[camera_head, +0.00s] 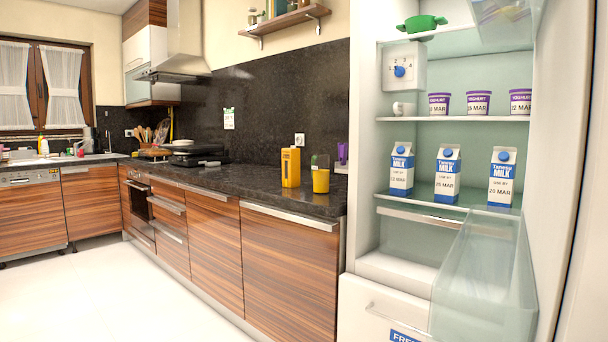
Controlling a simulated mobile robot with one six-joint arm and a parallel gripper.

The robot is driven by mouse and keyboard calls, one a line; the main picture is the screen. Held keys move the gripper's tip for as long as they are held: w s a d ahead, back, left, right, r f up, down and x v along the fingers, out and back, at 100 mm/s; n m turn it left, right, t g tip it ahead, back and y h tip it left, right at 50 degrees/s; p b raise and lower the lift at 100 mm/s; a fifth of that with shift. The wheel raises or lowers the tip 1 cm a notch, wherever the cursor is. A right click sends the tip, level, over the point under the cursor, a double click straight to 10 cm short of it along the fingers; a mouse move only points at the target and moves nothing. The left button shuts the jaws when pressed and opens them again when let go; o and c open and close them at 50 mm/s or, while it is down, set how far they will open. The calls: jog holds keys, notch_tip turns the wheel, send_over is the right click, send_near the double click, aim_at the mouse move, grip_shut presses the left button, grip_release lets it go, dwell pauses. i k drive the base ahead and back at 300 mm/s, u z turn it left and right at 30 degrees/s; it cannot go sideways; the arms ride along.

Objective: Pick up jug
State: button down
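Two yellow vessels stand on the dark countertop (240,182) near its right end, left of the fridge. One is a tall yellow container (290,167) with a dark mark on its side. To its right is a shorter yellow cup-like vessel (321,181), with a greenish-grey thing (320,161) just behind it. Both vessels look upright. They are small here, so I cannot tell for certain which one is the jug. My gripper is not in view.
The open fridge (393,258) on the right holds milk cartons (446,174) and yoghurt pots (478,103). A clear drawer (482,275) juts out below. Dark pans (195,155) lie farther back on the counter. The white floor (125,295) in front of the cabinets is clear.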

aim_at(321, 163)
jog(key=u, duration=1.55)
jog(key=i, duration=3.7)
jog(key=z, duration=2.85)
